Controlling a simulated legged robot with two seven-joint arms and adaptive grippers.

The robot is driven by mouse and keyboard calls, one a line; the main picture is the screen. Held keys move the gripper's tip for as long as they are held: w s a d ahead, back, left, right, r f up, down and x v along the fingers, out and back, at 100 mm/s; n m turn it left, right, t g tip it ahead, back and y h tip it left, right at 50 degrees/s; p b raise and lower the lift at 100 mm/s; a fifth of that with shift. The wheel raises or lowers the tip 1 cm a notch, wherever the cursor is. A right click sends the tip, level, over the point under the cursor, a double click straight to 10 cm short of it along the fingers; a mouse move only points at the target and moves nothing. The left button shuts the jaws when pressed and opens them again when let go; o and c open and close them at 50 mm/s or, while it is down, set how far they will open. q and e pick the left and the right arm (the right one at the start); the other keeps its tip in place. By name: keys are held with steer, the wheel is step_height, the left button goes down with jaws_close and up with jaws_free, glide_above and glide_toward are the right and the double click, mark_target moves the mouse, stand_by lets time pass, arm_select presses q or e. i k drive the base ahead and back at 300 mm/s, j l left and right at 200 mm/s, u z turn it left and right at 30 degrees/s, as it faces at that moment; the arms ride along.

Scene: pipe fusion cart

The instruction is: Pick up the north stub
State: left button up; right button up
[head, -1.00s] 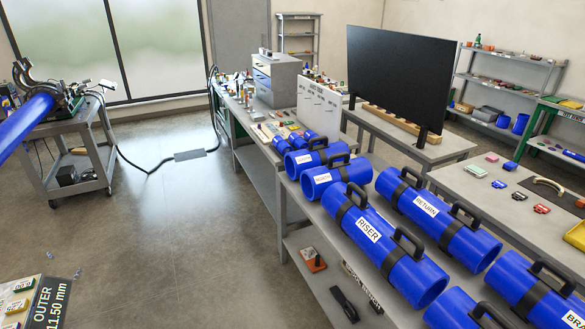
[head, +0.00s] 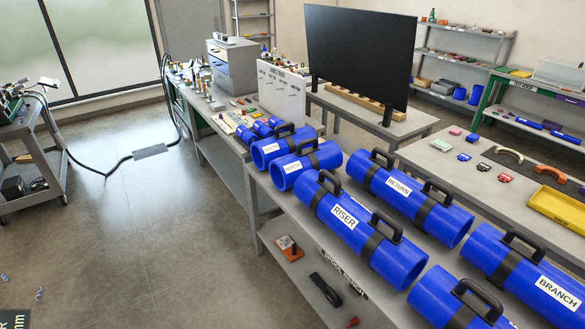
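Two short blue pipe stubs with black handles and small white labels lie on the near end of the long bench. The farther stub (head: 263,155) is at the bench's left edge. The nearer stub (head: 284,179) lies just in front of it, beside the riser pipe. Neither of my grippers is in view.
The long blue RISER pipe (head: 360,229), RETURN pipe (head: 411,198) and BRANCH pipe (head: 529,276) crowd the bench to the right. A black screen (head: 360,60) stands behind. A tool cart (head: 35,165) stands at left. The floor (head: 150,230) between is mostly clear, with a cable.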

mark_target(284, 171)
steer(key=u, duration=1.6)
steer(key=z, duration=1.8)
steer(key=i+j+u, duration=0.1)
steer(key=u, duration=0.4)
steer(key=i+u, duration=0.15)
steer(key=u, duration=0.35)
steer(key=i, duration=2.15)
